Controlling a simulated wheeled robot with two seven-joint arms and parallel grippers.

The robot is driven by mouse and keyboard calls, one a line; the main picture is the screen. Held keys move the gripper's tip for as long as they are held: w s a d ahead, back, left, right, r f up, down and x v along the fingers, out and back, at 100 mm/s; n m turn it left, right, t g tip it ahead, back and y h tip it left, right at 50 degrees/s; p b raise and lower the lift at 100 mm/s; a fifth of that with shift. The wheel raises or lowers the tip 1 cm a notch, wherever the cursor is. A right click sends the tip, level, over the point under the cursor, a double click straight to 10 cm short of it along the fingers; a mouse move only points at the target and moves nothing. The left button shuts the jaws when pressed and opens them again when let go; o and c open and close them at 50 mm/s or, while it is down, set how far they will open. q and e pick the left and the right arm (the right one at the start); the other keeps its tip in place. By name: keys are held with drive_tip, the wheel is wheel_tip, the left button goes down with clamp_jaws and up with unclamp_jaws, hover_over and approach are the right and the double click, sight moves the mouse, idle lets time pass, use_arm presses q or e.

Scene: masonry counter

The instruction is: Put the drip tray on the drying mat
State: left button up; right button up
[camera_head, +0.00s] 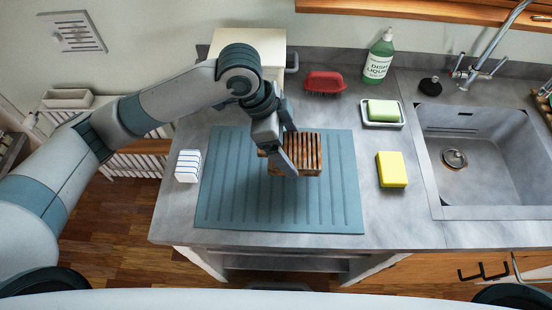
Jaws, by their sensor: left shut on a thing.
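The drip tray (310,155) is a brown wooden slatted piece in the camera_head view, over the upper middle of the drying mat. The drying mat (225,205) is a blue-grey ribbed sheet lying flat on the counter. My left gripper (288,160) comes down from above and is shut on the drip tray, hiding part of its left side. I cannot tell whether the tray touches the mat or is held just above it. My right gripper is not in view.
A white striped block (188,166) stands left of the mat. A red brush (325,82), soap in a dish (383,120) and a yellow sponge (391,169) lie behind and to the right. Further right are a green bottle (379,60) and the sink (485,165).

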use_arm(q)
drive_tip(key=shift+s+a+f+p, duration=0.2)
drive_tip(key=shift+s+a+f, duration=0.15)
drive_tip(key=shift+a, duration=0.25)
drive_tip(key=shift+s+a+f+p, duration=0.2)
drive_tip(key=shift+a+f, duration=0.15)
drive_tip(key=shift+a, duration=0.25)
drive_tip(key=shift+s+a+f, duration=0.15)
drive_tip(key=shift+a+f, duration=0.15)
drive_tip(key=shift+f, duration=0.05)
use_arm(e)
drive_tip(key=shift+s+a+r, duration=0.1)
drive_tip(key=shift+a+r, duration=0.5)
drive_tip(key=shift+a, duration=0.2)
use_arm(q)
drive_tip(key=shift+f, duration=0.3)
wheel_tip(320, 180, down, 3)
drive_tip(key=shift+r+p, duration=0.1)
drive_tip(key=shift+p, duration=0.7)
drive_tip(key=shift+f, duration=0.3)
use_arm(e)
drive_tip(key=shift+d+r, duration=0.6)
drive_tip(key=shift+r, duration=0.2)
